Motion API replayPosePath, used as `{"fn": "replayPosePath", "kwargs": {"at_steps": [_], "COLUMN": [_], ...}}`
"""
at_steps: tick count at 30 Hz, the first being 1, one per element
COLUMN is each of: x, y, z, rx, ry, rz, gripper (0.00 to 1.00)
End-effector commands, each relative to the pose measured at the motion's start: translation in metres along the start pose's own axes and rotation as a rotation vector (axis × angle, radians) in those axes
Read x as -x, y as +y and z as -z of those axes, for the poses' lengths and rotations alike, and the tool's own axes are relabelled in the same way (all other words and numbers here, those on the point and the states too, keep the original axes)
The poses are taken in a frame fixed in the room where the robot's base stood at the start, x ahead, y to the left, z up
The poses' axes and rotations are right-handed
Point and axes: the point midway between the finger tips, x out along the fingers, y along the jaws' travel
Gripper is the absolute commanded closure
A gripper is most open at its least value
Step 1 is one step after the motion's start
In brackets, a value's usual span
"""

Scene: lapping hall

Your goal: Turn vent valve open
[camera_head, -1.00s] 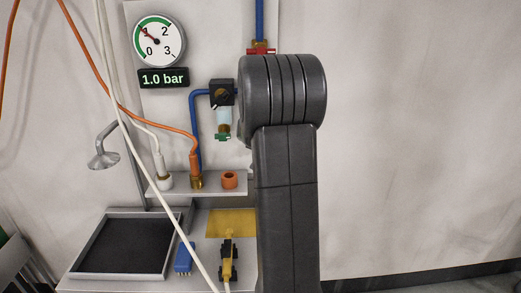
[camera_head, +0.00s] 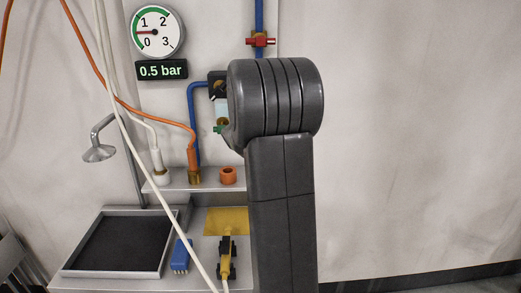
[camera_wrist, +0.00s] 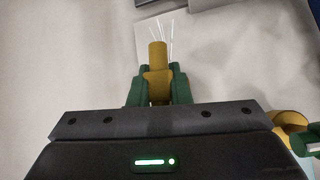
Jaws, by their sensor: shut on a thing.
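In the wrist view the vent valve (camera_wrist: 157,54) shows as a brass cylinder with a wider brass body. My gripper (camera_wrist: 157,74) is shut on it, with a green finger on each side. Thin white streaks, like a jet, spread from its end. In the head view my dark arm hides the gripper and this valve. The dial gauge (camera_head: 157,31) has its red needle pointing left, and the display (camera_head: 162,70) under it reads 0.5 bar.
A red-handled valve (camera_head: 260,41) sits on the blue pipe above my arm. A filter unit (camera_head: 221,111) stands just left of my arm. An orange-ended hose (camera_head: 193,158) and an orange cap (camera_head: 229,175) are on the shelf. The wall right of my arm is clear.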

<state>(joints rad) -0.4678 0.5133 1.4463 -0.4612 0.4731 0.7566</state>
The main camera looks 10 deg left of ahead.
Motion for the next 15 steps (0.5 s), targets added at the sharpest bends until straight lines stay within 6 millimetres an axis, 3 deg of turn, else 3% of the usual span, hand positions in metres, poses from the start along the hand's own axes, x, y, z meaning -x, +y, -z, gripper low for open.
{"fn": "replayPosePath", "kwargs": {"at_steps": [9,10,12,15], "x": [-0.0002,-0.0002,-0.0002,-0.0002], "y": [0.0,0.0,0.0,0.0], "z": [-0.0009,-0.0009,-0.0009,-0.0007], "rx": [0.001,0.001,0.001,0.001], "ry": [-0.002,-0.003,-0.002,-0.002], "rz": [-0.001,-0.001,-0.001,-0.001], "gripper": [1.0,0.79,0.65,0.61]}}
